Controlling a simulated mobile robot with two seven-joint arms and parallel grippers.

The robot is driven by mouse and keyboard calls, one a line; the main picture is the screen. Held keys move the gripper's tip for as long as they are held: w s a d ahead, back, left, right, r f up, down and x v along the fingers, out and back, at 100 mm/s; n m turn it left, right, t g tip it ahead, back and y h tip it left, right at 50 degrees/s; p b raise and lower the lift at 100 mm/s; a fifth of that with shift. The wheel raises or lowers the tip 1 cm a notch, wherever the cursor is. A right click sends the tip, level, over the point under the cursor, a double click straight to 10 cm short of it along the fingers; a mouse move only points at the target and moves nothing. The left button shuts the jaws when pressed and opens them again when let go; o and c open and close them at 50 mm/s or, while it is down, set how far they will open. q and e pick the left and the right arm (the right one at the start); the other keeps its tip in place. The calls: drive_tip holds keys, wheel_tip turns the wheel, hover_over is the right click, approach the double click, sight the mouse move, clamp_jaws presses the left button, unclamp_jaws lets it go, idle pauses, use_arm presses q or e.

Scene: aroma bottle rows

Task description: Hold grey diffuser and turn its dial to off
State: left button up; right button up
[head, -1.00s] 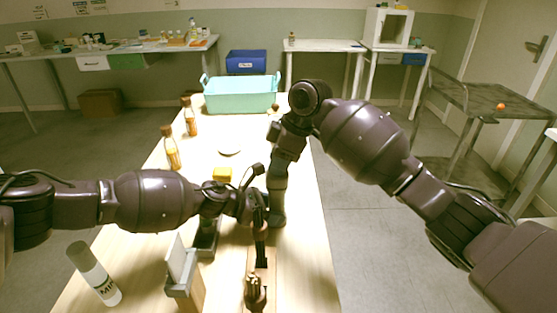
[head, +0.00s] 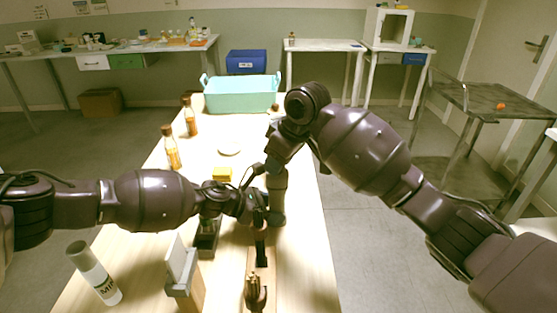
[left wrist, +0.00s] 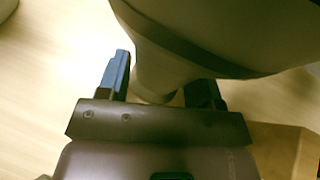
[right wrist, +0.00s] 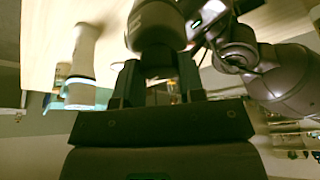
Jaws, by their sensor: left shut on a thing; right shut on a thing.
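The grey diffuser (left wrist: 215,35) fills the top of the left wrist view, pale grey with a darker band and a narrower part below. My left gripper (left wrist: 160,72) is shut on that narrower part, a finger on each side. In the right wrist view, my right gripper (right wrist: 157,78) is shut on the end of a rounded grey part (right wrist: 155,28), apparently the diffuser's dial end. The dial's marking and setting cannot be read.
Amber bottles (head: 172,150) line the table's left side. A teal crate (head: 240,95) stands at the far end.

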drive_tip(key=shift+f, duration=0.15)
drive_tip(key=o, duration=0.9)
drive_tip(key=v, duration=1.2)
drive_tip(key=shift+s, duration=0.2)
drive_tip(key=shift+o, duration=0.2)
